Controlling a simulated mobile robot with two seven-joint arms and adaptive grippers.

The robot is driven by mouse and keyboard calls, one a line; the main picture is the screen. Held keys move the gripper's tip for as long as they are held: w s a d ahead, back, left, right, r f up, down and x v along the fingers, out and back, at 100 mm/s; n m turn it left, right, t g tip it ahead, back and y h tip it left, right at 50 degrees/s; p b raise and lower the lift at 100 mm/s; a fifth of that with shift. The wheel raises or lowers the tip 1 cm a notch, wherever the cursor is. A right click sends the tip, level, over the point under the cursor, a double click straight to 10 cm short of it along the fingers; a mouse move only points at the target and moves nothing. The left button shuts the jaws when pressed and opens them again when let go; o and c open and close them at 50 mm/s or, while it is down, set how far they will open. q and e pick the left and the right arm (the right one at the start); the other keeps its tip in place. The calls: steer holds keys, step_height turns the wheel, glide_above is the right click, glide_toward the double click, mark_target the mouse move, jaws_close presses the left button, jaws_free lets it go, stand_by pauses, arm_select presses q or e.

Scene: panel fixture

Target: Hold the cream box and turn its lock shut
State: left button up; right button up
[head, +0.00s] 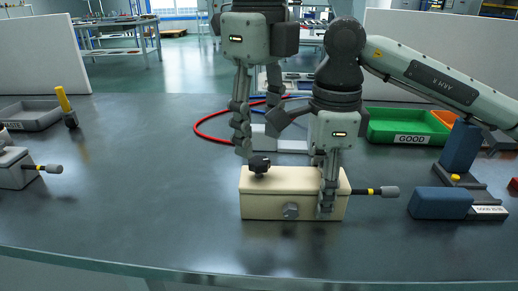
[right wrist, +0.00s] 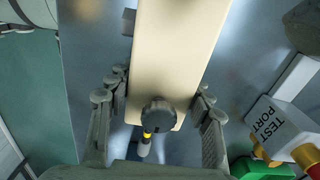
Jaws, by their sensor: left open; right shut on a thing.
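The cream box (head: 268,205) lies on the dark table, long side facing me. My left gripper (head: 243,148) is open, just above and left of the black knob; contact is unclear.
A blue block (head: 440,203) lies right of the box. A green bin (head: 396,125) labelled GOOD stands at the back right. A grey box with a rod (head: 15,170) and a grey tray (head: 28,116) are at left.

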mark_target(259, 160)
arm_select(q)
steer(key=shift+f, duration=1.9)
